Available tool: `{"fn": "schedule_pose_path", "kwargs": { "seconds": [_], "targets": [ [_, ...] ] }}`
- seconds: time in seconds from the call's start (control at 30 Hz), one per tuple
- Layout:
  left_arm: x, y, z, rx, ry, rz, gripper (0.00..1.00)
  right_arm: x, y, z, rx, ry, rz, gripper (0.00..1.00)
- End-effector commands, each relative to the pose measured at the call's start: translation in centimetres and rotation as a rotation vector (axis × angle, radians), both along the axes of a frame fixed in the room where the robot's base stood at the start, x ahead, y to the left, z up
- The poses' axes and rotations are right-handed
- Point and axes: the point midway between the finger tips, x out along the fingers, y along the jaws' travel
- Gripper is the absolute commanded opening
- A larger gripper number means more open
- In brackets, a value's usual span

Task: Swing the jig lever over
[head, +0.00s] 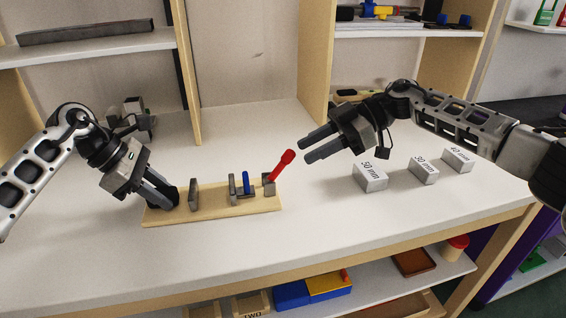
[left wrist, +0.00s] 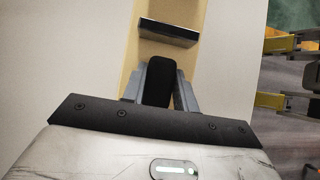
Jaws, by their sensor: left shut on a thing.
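The jig has a pale wooden base (head: 225,206) lying on the white bench. Its lever with a red handle (head: 282,163) stands at the right end, tilted up to the right. Grey upright plates (head: 194,194) and a blue part (head: 246,183) stand along the base. My left gripper (head: 170,201) is shut on a black block (left wrist: 158,82) at the base's left end; its fingers partly hide the block in the head view.
White blocks marked 50 mm (head: 370,178), 30 mm (head: 423,170) and another (head: 458,160) stand on the right of the bench. Shelf uprights (head: 313,65) rise behind. The bench in front of the jig is clear.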

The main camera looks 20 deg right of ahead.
Motion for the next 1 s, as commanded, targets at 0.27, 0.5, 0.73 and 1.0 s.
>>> {"fn": "schedule_pose_path", "kwargs": {
  "seconds": [0.27, 0.5, 0.73, 1.0],
  "targets": [
    [0.0, -0.1, 0.1, -0.001, -0.001, -0.002, 0.0, 0.0, -0.6, 0.3, 0.0, 0.0, 0.0, 0.36],
    [0.0, -0.1, 0.1, -0.001, 0.0, -0.002, 0.46, 0.0, -0.6, 0.3, 0.0, 0.0, 0.0, 0.36],
    [0.0, 0.0, 0.0, -0.001, 0.0, -0.001, 0.54, 0.0, -0.5, 0.3, 0.0, -0.001, 0.0, 0.36],
    [0.1, 1.0, 1.6, 0.001, -0.004, 0.001, 0.54, 0.0, -0.5, 0.3, 0.0, -0.001, 0.0, 0.36]
  ]
}}
